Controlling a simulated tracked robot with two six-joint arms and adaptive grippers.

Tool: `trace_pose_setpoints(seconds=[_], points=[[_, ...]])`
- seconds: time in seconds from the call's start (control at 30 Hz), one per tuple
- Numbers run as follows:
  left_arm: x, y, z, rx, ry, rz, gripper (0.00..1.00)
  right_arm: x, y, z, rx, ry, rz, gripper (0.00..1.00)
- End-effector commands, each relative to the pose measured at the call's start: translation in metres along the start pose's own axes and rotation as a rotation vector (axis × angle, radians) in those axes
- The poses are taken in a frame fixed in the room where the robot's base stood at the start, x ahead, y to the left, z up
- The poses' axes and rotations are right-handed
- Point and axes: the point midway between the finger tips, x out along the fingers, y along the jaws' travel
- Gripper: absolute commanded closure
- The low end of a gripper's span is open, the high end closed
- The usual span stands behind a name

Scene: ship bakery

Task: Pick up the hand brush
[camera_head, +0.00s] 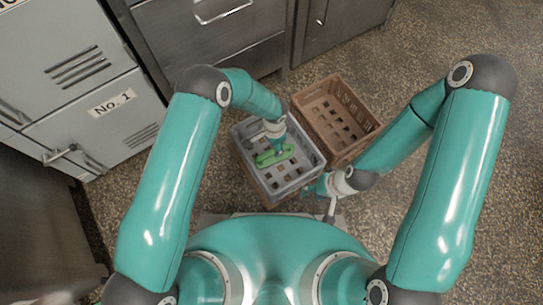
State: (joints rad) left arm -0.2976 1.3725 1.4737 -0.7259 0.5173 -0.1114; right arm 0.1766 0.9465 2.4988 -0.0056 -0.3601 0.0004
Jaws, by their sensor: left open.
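A green hand brush (267,160) lies in the grey slatted crate (291,180) in front of me. My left gripper (279,146) reaches down into this crate. It is open and right at the brush, covering part of it; I cannot tell whether they touch. My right gripper (325,191) is low at the grey crate's near right corner, outside it. Its fingers are small in the picture, and I cannot tell whether they are open or shut.
A brown slatted crate (356,111) stands just behind and right of the grey one and looks empty. Steel drawers (225,45) stand at the back, and a pale locker (110,105) marked "No. 1" is at the left. The speckled floor (455,45) is clear at the right.

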Motion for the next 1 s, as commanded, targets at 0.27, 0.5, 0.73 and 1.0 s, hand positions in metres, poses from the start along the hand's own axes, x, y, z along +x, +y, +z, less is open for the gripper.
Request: trace_pose_setpoints(seconds=[0.27, 0.5, 0.73, 1.0], points=[[0.025, 0.003, 0.0, 0.0, 0.0, 0.001, 0.44, 0.013, 0.005, 0.0, 0.0, 0.0, 0.0, 0.6], [0.054, 0.004, 0.0, -0.002, 0.001, 0.001, 0.44, 0.025, 0.009, 0.0, 0.0, 0.0, 0.0, 0.6], [0.054, 0.004, 0.0, -0.002, 0.001, 0.0, 0.44, 0.024, 0.009, 0.0, 0.0, 0.0, 0.0, 0.6], [0.054, 0.004, 0.0, -0.002, 0.001, 0.0, 0.85, 0.024, 0.009, 0.0, 0.0, 0.0, 0.0, 0.6]])
